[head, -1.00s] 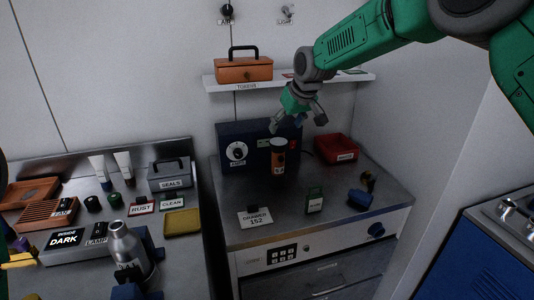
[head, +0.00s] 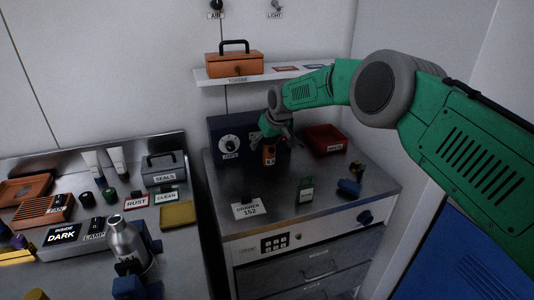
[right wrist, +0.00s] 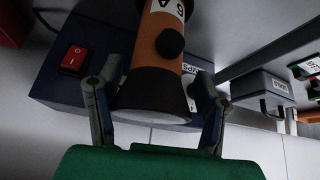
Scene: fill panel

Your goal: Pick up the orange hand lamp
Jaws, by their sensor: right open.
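The orange hand lamp (head: 268,157) stands upright on the metal-topped cabinet, in front of a dark blue box. It is an orange cylinder with a white label and a dark end. My right gripper (head: 276,140) is over its top and partly hides it. In the right wrist view, the lamp (right wrist: 160,60) lies between the two spread fingers of my open right gripper (right wrist: 157,88), its wide dark end towards the palm. I cannot tell whether either finger touches it.
The blue box (head: 229,145) with a dial is just behind the lamp. A red bin (head: 325,140) stands to the right, with a green tag (head: 305,190) and a blue tool (head: 349,187) nearer. A shelf (head: 214,82) with an orange toolbox (head: 234,65) is above.

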